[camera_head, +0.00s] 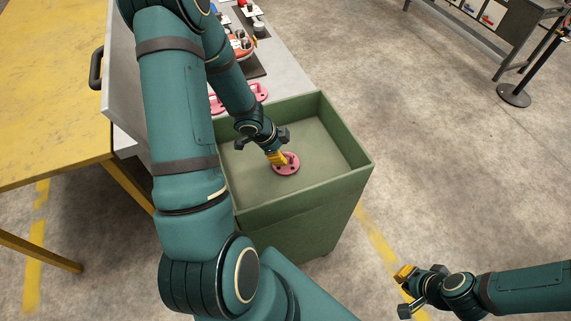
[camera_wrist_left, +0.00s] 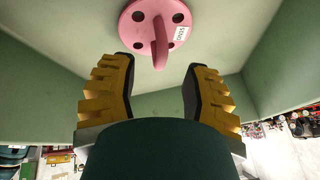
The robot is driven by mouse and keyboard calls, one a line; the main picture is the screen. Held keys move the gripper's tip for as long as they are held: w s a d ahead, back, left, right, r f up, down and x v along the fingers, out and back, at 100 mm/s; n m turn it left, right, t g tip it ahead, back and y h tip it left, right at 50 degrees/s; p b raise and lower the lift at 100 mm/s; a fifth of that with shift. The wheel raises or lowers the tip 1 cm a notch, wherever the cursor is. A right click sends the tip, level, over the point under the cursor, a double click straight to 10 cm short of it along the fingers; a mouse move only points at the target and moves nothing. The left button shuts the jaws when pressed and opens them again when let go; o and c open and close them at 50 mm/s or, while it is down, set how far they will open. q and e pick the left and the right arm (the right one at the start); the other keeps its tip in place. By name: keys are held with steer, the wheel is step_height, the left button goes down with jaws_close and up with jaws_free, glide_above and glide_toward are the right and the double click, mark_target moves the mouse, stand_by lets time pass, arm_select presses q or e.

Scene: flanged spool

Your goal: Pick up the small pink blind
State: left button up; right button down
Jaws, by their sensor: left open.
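The small pink blind (camera_head: 289,164) is a round pink disc with several dark holes, lying in the green bin (camera_head: 345,181). In the left wrist view the blind (camera_wrist_left: 137,28) shows a raised curved handle and a small white label. My left gripper (camera_head: 276,158) is over the bin beside the blind. In the left wrist view my left gripper (camera_wrist_left: 157,82) is open, its yellow fingers apart, with the blind's handle just beyond and between the fingertips. My right gripper (camera_head: 404,290) is empty-looking at the lower right, away from the bin; its jaw opening is unclear.
Other pink parts (camera_head: 257,92) lie on the grey table (camera_head: 284,78) behind the bin, with several more items further back. A yellow table (camera_head: 52,95) stands at the left. The bin walls surround the blind; bare floor lies to the right.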

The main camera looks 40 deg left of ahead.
mark_target(285, 154)
arm_select(q)
steer(key=b+x, duration=0.2)
steer(key=x, duration=0.1)
steer(key=shift+w+f, duration=0.1)
steer(key=shift+f, duration=0.25)
steer(key=shift+r, duration=0.1)
jaws_close()
steer(key=shift+r, duration=0.1)
